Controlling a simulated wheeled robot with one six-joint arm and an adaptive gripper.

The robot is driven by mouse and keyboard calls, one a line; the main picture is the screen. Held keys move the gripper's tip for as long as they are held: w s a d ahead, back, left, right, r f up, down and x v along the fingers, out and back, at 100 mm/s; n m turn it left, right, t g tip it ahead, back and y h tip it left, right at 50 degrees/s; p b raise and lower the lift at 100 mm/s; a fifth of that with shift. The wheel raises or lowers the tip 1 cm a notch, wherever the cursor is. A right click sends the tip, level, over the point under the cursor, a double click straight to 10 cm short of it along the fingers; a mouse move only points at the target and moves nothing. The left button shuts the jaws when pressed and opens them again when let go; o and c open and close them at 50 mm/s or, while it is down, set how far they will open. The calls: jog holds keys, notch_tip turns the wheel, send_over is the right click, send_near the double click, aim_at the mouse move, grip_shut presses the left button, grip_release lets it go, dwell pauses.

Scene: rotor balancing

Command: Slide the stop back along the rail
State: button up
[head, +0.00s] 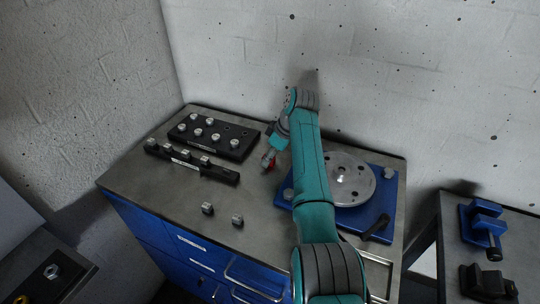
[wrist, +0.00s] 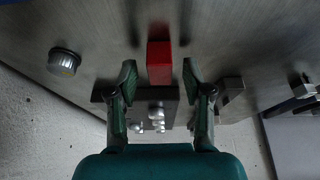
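A red block (wrist: 160,62), which looks like the stop, stands between my fingertips in the wrist view. A small part of the red block also shows beside the gripper in the head view (head: 270,163). My gripper (wrist: 159,72) is open, with a finger on each side of the block and a visible gap on both sides. In the head view my gripper (head: 267,157) is low over the bench, left of the rotor disc (head: 350,178). I cannot make out a rail under the red block.
A black plate with several metal knobs (head: 240,150) and a long black bar with small pieces (head: 222,174) lie to the left. Two small pieces (head: 207,208) stand near the bench's front edge. A blue base (head: 360,222) with a black lever (head: 377,228) is on the right.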

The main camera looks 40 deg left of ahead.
jog(key=shift+r, duration=0.15)
jog(key=v, duration=1.1)
jog(key=shift+d+r, duration=0.3)
jog(key=shift+w, duration=0.15)
